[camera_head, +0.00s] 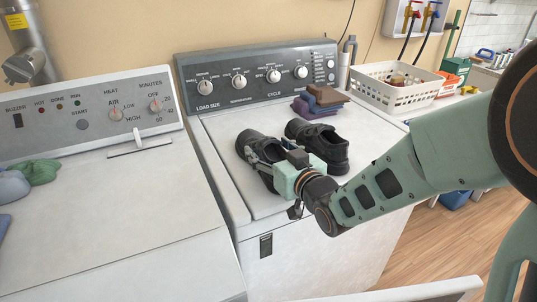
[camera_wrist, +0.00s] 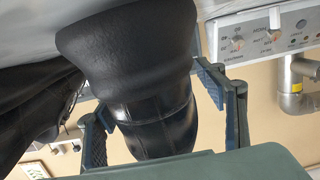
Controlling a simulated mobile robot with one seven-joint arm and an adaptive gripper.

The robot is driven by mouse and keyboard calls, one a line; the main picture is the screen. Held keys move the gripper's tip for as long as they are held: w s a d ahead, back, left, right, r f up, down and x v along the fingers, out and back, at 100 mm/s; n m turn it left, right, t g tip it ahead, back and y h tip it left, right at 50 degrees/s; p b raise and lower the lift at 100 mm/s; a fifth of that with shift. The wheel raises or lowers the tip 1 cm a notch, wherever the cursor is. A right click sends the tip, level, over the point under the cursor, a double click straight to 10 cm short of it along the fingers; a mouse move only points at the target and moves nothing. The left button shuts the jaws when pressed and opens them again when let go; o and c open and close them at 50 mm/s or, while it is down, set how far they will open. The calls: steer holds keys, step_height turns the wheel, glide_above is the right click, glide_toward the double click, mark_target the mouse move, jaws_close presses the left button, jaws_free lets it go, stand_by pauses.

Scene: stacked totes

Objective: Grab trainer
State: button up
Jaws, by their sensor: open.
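Two black trainers stand side by side on the washer's white lid. The left trainer (camera_head: 250,138) is partly hidden behind my gripper (camera_head: 270,155). The right trainer (camera_head: 325,143) stands just to its right. In the wrist view, a trainer (camera_wrist: 150,85) fills the middle, its narrower end between the two blue fingers of my gripper (camera_wrist: 155,95). The fingers are apart, one on each side of it, and I see no firm closing on it. Part of the other trainer (camera_wrist: 35,105) shows at the left edge of the wrist view.
The washer (camera_head: 222,130) has a knobbed control panel behind the trainers. Folded cloths (camera_head: 318,101) lie at the lid's back right. A white basket (camera_head: 395,92) stands beyond. A dryer (camera_head: 110,220) with green and grey cloths (camera_head: 35,172) stands left. The front lid is clear.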

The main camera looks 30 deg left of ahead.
steer(key=shift+w+a+f, duration=0.1)
steer(key=shift+w+a, duration=0.25)
steer(key=shift+a, duration=0.05)
steer(key=c, duration=1.4)
steer(key=shift+c, duration=0.2)
